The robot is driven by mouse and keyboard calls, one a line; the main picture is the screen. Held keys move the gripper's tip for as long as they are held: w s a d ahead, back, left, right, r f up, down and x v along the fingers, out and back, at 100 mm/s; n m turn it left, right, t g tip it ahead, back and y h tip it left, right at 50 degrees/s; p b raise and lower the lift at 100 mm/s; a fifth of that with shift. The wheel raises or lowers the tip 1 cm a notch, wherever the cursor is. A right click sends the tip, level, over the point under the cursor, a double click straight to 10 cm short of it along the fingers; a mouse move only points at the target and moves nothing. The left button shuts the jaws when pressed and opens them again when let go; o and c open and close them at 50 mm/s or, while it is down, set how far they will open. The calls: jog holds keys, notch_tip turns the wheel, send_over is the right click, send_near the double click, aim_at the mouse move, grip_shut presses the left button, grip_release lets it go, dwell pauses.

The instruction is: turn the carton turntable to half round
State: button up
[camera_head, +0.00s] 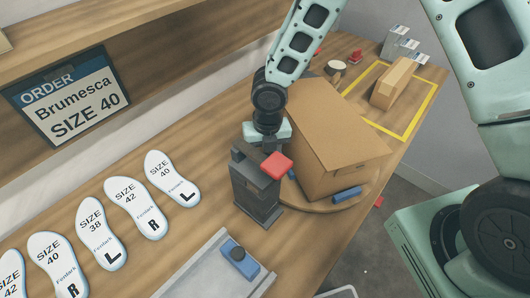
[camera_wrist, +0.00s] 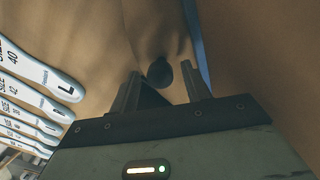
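A large brown carton (camera_head: 330,135) sits on the round wooden turntable (camera_head: 325,206), right of centre in the head view. A blue piece (camera_head: 347,193) lies at the turntable's front edge, beside the carton. My gripper (camera_head: 268,142) points down at the carton's left side; in the head view its fingers are largely hidden behind a dark grey block with a red top. In the wrist view my fingers (camera_wrist: 160,88) stand apart, with a dark round knob (camera_wrist: 160,73) showing between and beyond them. I cannot tell whether either finger touches it.
The dark grey block (camera_head: 256,192) stands close in front of my gripper. Several white insoles (camera_head: 133,207) lie in a row at left. A grey tray (camera_head: 200,265) holds a blue item (camera_head: 240,258). A long narrow box (camera_head: 396,82) lies inside a yellow outline (camera_head: 425,108).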

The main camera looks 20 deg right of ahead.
jog(key=shift+r, duration=0.1)
notch_tip(320, 180, up, 17)
jog(key=shift+d, duration=0.45)
jog(key=shift+r, duration=0.1)
